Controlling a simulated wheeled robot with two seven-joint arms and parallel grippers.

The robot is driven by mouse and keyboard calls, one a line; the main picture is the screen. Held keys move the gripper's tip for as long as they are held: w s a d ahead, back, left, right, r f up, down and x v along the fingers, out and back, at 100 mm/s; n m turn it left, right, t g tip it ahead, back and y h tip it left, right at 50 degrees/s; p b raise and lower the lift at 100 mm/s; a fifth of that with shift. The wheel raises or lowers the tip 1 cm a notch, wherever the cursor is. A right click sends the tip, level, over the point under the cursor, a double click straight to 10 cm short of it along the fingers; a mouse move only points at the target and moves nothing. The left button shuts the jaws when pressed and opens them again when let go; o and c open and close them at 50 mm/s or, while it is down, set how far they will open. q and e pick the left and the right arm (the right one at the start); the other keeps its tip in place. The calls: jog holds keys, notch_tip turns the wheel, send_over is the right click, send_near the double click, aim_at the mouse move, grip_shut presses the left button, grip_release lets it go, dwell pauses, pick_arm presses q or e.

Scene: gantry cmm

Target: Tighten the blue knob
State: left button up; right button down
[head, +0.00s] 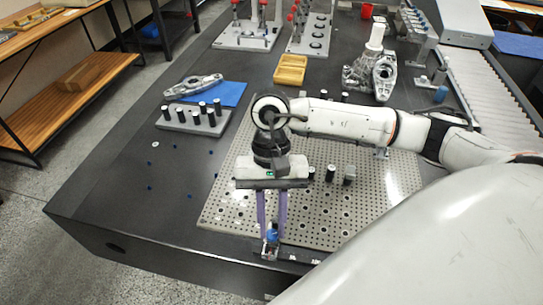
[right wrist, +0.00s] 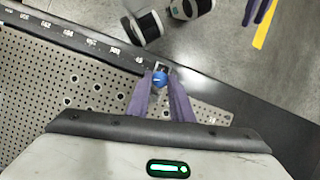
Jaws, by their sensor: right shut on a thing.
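The blue knob (head: 272,237) is on a small metal fixture (head: 269,252) at the near edge of the perforated plate. My right gripper (head: 271,229) reaches down from above, and its two purple fingers are shut on the knob. In the right wrist view the knob (right wrist: 160,78) shows between the fingertips of my right gripper (right wrist: 162,84), with a bit of the fixture behind it. The fingers cover part of the knob. Purple fingers of what looks like my left gripper (right wrist: 261,10) are cut off at the top of the right wrist view, away from the knob.
The perforated plate (head: 222,205) lies on a dark table (head: 120,190). A grey block with several black-topped cylinders (head: 190,120), a blue mat (head: 228,93) and a yellow wooden box (head: 290,69) stand farther back. Metal castings (head: 383,78) are behind my right arm. The table's left front is mostly clear.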

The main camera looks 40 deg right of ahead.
jog(key=m+b, duration=0.1)
jog(key=m+t+b, duration=0.1)
jog(key=shift+s+d+f+m+y, duration=0.1)
jog(key=shift+d+f+m+y, duration=0.1)
jog(key=shift+m+y, duration=0.1)
jog(key=m+b, duration=0.2)
jog(key=shift+m+t+b, duration=0.3)
jog(key=shift+t, duration=0.1)
jog(key=shift+s+m+y+b, duration=0.15)
jog(key=shift+m+y+b, duration=0.25)
jog(key=shift+m+b, duration=0.35)
jog(key=shift+r+m+t+b, duration=0.1)
jog(key=shift+m+t+b, duration=0.5)
jog(key=shift+m, duration=0.35)
pick_arm(q)
jog(key=f, duration=0.1)
jog(key=d+f, duration=0.1)
jog(key=f, duration=0.3)
jog(key=shift+w+d+f+b, duration=0.2)
jog(key=shift+w+b, duration=0.05)
jog(key=shift+b, duration=0.1)
pick_arm(e)
jog(key=shift+d+r+m, duration=0.1)
jog(key=shift+m, duration=0.4)
pick_arm(q)
jog(key=shift+f, duration=0.1)
pick_arm(e)
jog(key=shift+s, duration=0.1)
pick_arm(q)
jog(key=shift+a, duration=0.1)
